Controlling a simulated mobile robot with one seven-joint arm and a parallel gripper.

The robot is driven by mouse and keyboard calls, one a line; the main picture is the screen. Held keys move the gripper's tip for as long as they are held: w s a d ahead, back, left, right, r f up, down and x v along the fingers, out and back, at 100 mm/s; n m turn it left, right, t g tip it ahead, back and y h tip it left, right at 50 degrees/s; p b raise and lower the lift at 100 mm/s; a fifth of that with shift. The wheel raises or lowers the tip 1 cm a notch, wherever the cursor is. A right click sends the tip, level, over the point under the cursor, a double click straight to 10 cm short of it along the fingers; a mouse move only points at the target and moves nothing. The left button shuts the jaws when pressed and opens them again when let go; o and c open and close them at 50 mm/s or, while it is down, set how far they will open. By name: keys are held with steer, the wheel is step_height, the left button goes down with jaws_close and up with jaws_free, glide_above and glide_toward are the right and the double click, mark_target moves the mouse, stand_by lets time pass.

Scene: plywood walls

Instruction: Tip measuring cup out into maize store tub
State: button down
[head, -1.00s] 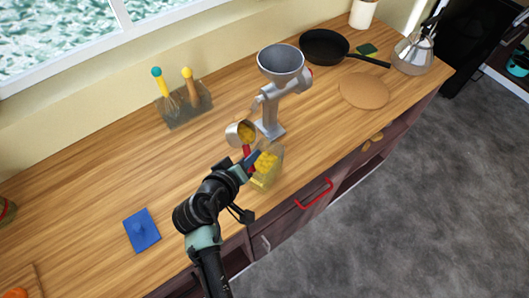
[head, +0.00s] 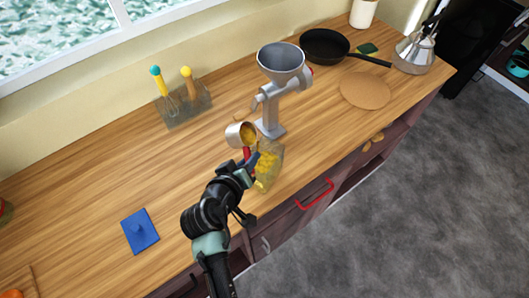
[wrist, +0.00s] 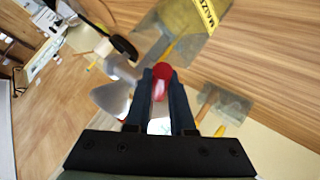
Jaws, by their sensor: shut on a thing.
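The metal measuring cup (head: 235,134) is tilted, its mouth turned right, with yellow maize (head: 249,137) showing at the mouth. My gripper (head: 248,162) is shut on its red handle, which shows between the fingers in the wrist view (wrist: 162,78). The clear maize store tub (head: 275,154) stands on the counter just right of the cup and gripper, with yellow maize inside. My gripper partly hides its near left side. The tub's yellow label, with partly readable lettering, shows at the top of the wrist view (wrist: 192,18).
A grey hand mill (head: 281,63) stands close behind the cup and tub. A blue lid-like square (head: 139,231) lies at the left front. A clear utensil holder (head: 184,107) stands by the wall. A round brown board (head: 364,90) and black pan (head: 324,46) are at right.

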steer(key=shift+m+t+y+b, duration=0.45)
steer(key=shift+m+y, duration=0.45)
steer(key=shift+y, duration=0.2)
stand_by(1.7)
steer(key=shift+s+d+f+m+t+y, duration=0.15)
steer(key=shift+d+m+t+y, duration=0.1)
steer(key=shift+d+m+y, duration=0.3)
stand_by(0.9)
steer(key=shift+m+t+y+b, duration=0.6)
steer(key=shift+m+y+b, duration=0.25)
steer(key=shift+m+b, duration=0.1)
stand_by(1.7)
steer(key=shift+f+m+b, duration=0.3)
steer(key=shift+f+b, duration=0.15)
steer(key=shift+b, duration=0.35)
step_height(320, 180, up, 2)
steer(key=p, duration=0.3)
steer(key=shift+a+n, duration=0.1)
steer(key=shift+n, duration=0.3)
steer(key=shift+f+n+g+h, duration=0.5)
steer(key=shift+n+h, duration=0.1)
